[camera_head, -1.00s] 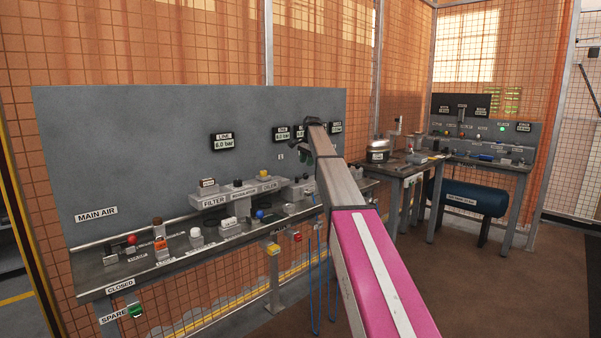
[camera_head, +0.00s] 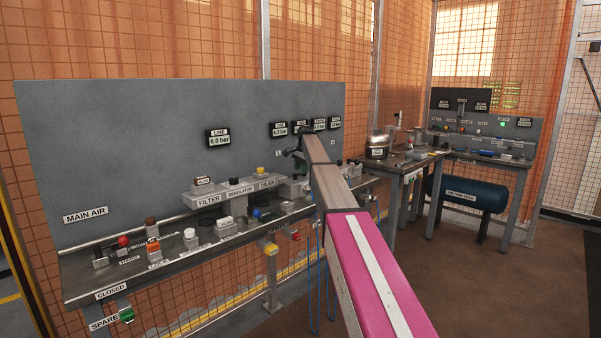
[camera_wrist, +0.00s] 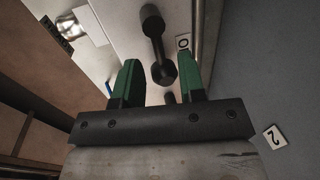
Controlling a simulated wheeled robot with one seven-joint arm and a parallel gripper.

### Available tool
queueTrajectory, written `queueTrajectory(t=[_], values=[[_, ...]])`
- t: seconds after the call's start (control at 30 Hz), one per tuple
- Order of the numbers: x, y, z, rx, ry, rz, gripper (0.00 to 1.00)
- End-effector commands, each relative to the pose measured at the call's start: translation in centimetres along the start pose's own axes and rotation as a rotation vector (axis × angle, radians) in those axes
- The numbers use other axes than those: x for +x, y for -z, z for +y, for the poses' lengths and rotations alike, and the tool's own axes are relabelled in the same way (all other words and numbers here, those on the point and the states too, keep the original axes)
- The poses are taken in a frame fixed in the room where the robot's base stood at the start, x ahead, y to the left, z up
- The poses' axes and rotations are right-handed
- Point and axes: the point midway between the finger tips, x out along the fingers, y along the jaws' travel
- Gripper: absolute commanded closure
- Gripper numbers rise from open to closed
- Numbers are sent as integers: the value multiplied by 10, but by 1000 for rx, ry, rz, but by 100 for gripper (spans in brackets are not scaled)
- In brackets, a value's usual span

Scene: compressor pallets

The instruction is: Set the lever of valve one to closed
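In the wrist view my gripper (camera_wrist: 156,85) has its two green fingers apart, with nothing clamped between them. I cannot tell which valve this lever belongs to. In the head view my gripper (camera_head: 293,152) is small and partly hidden at the grey panel (camera_head: 130,135).
The bench (camera_head: 85,286) along the panel carries a filter block (camera_head: 208,199), a red knob (camera_head: 123,241) and other small fittings. A second bench (camera_head: 495,165) with a blue tank (camera_head: 466,193) stands at the right. The brown floor in front is open.

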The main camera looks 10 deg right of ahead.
Motion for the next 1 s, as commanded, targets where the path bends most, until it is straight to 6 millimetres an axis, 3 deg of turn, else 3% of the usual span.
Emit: queueTrajectory(t=[0.13, 0.4, 0.53, 1.0], values=[[13, 0, 0, 0, 0, 0, 63], [15, 0, 0, 0, 1, 1, 63], [15, 0, 0, 0, 0, 1, 100], [14, 5, 1, 31, 1, 15, 100]])
